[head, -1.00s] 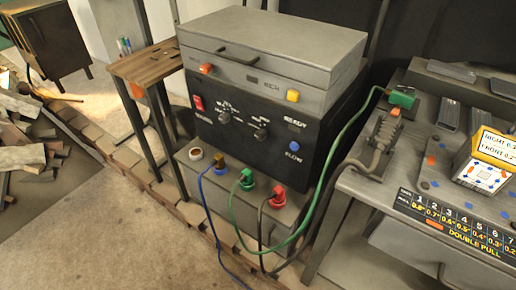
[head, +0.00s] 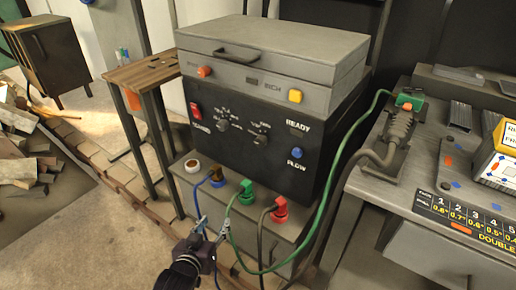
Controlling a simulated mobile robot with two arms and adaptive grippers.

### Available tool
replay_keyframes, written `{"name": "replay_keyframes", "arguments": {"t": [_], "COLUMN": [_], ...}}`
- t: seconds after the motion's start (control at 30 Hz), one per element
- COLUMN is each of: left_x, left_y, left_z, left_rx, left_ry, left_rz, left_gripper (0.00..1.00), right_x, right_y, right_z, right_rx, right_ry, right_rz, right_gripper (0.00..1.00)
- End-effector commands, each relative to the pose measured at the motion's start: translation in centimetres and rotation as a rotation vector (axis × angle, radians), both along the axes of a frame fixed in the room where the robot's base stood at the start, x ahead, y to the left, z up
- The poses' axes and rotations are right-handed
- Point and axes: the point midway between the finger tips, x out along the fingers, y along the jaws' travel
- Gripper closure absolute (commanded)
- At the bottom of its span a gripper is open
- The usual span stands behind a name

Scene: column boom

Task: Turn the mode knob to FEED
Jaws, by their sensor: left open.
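The black front panel (head: 240,158) of the grey machine carries two dark knobs, a left knob (head: 223,125) and a right knob (head: 261,140). Markings surround both, but they are too small to read, so I cannot tell which is the mode knob or where it points. My left gripper (head: 212,224) is open in the lower middle of the head view, in front of the machine's lower grey box and below the panel. It appears apart from both knobs and overlaps the blue cable in the picture. My right gripper is not in view.
A red switch (head: 196,111) and blue button (head: 297,154) flank the knobs. A wooden-topped stand (head: 145,73) is at left; a grey bench (head: 375,190) is at right.

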Motion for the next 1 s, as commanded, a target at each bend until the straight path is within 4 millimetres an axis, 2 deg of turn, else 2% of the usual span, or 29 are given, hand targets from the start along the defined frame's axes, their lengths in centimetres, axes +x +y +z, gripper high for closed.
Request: {"name": "replay_keyframes", "arguments": {"t": [0.03, 0.1, 0.2, 0.33, 0.5, 0.77, 1.0], "left_x": [2.2, 4.6, 7.4, 9.5, 10.2, 10.7, 13.8], "left_y": [-0.6, -1.6, -3.3, -5.4, -7.6, -8.9, -10.3], "left_z": [1.3, 3.2, 6.2, 9.8, 13.1, 14.8, 16.2], "left_rx": [-0.022, -0.06, -0.117, -0.19, -0.265, -0.301, -0.301], "left_ry": [-0.082, -0.198, -0.358, -0.539, -0.696, -0.765, -0.764], "left_rz": [-0.01, -0.033, -0.083, -0.167, -0.269, -0.321, -0.32], "left_gripper": [0.59, 0.59, 0.59, 0.59, 0.59, 0.59, 0.59], "right_x": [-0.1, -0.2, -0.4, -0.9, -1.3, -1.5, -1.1], "right_y": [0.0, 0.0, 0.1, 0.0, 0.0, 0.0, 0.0], "right_z": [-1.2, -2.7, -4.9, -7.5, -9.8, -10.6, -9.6], "right_rx": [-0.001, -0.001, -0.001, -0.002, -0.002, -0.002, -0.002], "right_ry": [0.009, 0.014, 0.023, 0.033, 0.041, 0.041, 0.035], "right_rz": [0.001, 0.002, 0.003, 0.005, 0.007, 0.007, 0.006], "right_gripper": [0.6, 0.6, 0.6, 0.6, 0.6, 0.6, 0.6]}}
